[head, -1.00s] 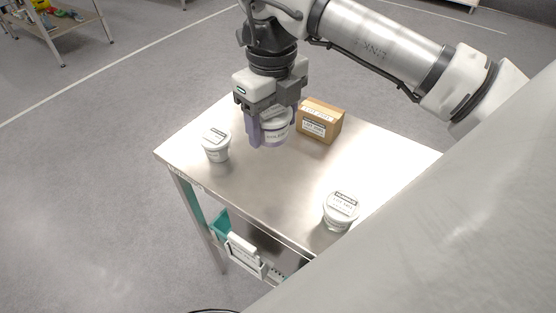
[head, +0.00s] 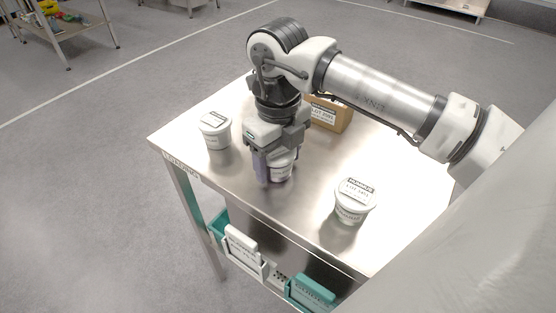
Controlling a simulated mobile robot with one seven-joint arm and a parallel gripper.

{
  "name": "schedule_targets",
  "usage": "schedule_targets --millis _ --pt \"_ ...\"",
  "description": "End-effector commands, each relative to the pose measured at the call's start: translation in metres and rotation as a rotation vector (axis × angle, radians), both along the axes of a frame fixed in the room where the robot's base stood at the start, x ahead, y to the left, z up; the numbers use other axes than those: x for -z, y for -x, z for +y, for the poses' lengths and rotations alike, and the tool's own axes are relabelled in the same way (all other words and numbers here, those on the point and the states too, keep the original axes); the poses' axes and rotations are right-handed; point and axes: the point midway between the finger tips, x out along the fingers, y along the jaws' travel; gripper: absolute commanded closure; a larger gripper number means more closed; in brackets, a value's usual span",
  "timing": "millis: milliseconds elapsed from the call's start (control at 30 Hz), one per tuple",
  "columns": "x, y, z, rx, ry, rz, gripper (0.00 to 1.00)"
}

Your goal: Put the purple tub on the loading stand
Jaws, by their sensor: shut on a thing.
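The purple tub (head: 283,171) has a pale, labelled side and a purple tint at its base. My gripper (head: 272,168) points down and is shut on it, hiding its top and left side. A purple-tinted upright piece shows at the gripper's left. The tub is at or just above the steel top of the loading stand (head: 300,207); I cannot tell whether it touches. The stand's front edge carries a label, only partly readable.
A white-lidded tub (head: 215,130) stands at the left of the top, and another (head: 354,201) at the right front. A cardboard box (head: 330,114) stands behind my gripper. Teal (head: 311,291) and white bins sit on a lower shelf. Bare steel lies between the tubs.

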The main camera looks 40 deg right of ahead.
Motion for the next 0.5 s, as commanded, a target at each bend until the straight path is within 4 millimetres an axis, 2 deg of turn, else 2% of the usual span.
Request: schedule_targets --millis 233,267,400,500 --pt "0.0036 -0.0001 0.0 0.0 0.0 0.0 0.77" --pt "0.0033 0.0 0.0 0.0 0.0 0.0 0.35" --pt "0.0022 0.0 0.0 -0.001 0.0 0.0 0.16" --pt "0.0021 0.0 0.0 -0.001 0.0 0.0 0.14"
